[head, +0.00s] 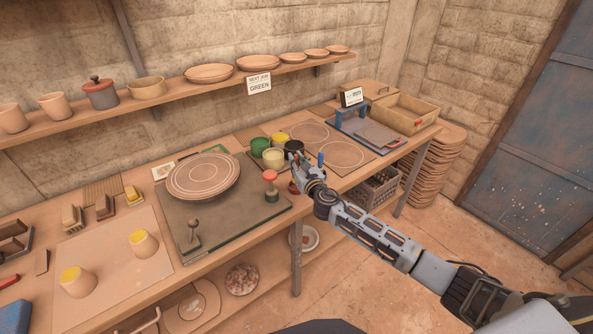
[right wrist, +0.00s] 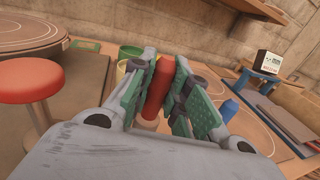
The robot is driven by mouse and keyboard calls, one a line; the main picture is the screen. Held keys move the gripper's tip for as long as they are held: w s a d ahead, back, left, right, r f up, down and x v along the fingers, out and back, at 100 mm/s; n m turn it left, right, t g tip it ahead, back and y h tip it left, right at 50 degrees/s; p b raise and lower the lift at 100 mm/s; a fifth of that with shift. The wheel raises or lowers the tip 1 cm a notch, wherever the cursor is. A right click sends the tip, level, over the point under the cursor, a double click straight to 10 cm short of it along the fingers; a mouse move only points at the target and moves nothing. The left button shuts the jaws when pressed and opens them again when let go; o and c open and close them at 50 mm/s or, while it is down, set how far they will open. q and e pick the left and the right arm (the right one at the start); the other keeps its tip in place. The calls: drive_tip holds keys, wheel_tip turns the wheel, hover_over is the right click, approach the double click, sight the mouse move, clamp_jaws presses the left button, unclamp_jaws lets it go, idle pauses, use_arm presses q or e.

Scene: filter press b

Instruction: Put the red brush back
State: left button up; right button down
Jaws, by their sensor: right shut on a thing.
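My right gripper (head: 300,162) is over the workbench, beside a small group of cups. In the right wrist view its green-padded fingers (right wrist: 160,95) are shut on a red brush (right wrist: 158,84), of which only a red cylindrical handle shows between the pads. The brush's lower end is hidden by the gripper. The group has a green cup (head: 259,146), a yellow one (head: 281,139), a cream one (head: 273,158) and a black one (head: 293,147). A blue handle (head: 321,158) stands just right of the gripper. My left gripper is not in view.
A red-topped knob (head: 270,177) stands upright left of my right gripper, near the round plate (head: 203,176) on its board. A mat with ring outlines (head: 342,154) lies to the right. A blue frame (head: 360,125) and wooden tray (head: 404,112) stand farther right.

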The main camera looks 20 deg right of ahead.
wheel_tip(320, 180, down, 3)
drive_tip(key=shift+r+b, duration=0.2)
drive_tip(key=shift+b, duration=0.25)
drive_tip(key=shift+f, duration=0.7)
drive_tip(key=c, duration=1.4)
unclamp_jaws()
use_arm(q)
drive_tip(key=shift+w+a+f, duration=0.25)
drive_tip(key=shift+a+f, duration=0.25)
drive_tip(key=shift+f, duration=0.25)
use_arm(e)
drive_tip(key=shift+o, duration=0.2)
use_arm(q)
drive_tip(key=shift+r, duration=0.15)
use_arm(e)
drive_tip(key=shift+r, duration=0.2)
